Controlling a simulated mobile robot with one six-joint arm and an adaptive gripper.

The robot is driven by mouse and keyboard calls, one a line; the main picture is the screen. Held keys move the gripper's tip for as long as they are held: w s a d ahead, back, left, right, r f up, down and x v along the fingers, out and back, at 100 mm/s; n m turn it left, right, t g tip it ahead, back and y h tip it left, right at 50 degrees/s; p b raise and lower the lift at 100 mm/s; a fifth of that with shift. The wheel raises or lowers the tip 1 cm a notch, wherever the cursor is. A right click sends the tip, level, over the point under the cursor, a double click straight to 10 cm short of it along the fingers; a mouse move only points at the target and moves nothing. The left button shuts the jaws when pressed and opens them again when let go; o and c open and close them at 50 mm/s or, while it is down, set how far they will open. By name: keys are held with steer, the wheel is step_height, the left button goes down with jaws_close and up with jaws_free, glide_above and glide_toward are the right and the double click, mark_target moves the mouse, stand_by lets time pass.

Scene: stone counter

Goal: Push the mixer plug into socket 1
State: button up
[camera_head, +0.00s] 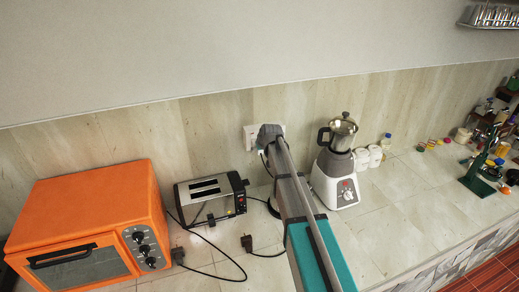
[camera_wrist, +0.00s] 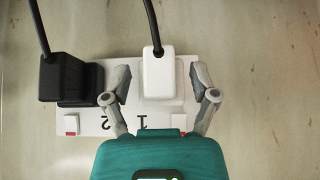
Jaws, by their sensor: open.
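The white plug (camera_wrist: 160,76) with a black cord sits at the position marked 1 on the white socket plate (camera_wrist: 95,122) in the wrist view. It looks pressed against or very close to the plate; its seating depth cannot be told. My gripper (camera_wrist: 161,80) is open, with one finger on each side of the white plug and small gaps visible. The mixer (camera_head: 335,182), with a white base and steel jar, stands on the counter right of my arm. The socket plate on the back wall (camera_head: 249,134) is mostly hidden by my gripper in the head view.
A black plug (camera_wrist: 68,78) sits at position 2, beside my gripper. An orange oven (camera_head: 95,215) and a toaster (camera_head: 210,198) stand at left. Loose black plugs (camera_head: 246,243) and cords lie on the counter. White jars (camera_head: 368,157) stand right of the mixer.

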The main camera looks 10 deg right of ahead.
steer(key=s+d, duration=0.1)
steer(key=s, duration=0.7)
steer(key=shift+s+d, duration=0.25)
steer(key=shift+d, duration=0.1)
stand_by(0.7)
steer(key=s+f+m+g+b, duration=0.1)
steer(key=s+f+g+b, duration=0.2)
steer(key=s, duration=1.1)
steer(key=s+f+m+g+h+b, duration=0.1)
steer(key=s+f+g+b, duration=0.3)
steer(key=s+f+b, duration=0.5)
steer(key=s+d+f, duration=0.1)
steer(key=s+f, duration=0.3)
steer(key=s, duration=0.2)
steer(key=shift+s, duration=0.25)
